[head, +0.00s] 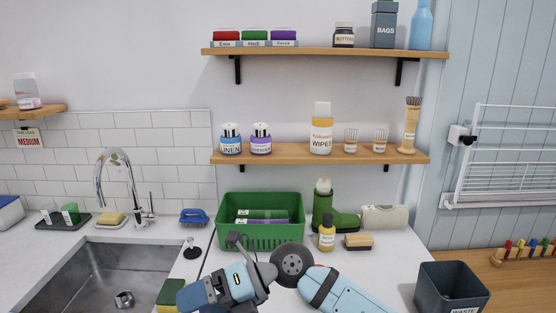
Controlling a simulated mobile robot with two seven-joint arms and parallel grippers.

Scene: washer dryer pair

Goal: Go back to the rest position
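An arm of mine with a light blue link (345,292) and a dark round joint (291,262) comes in at the bottom middle from the lower right. It ends in a blue and dark grey part (228,286) in front of the counter. I see no clear fingertips on it, so I cannot tell whether its gripper is open or shut. No held object shows. My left gripper is not in view.
A green basket (262,238) stands behind my arm on the white counter (390,262). A steel sink (80,283) lies left, with a yellow-green sponge (171,293) near its edge. A grey waste bin (452,288) stands right. Two loaded wooden shelves (300,153) hang above.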

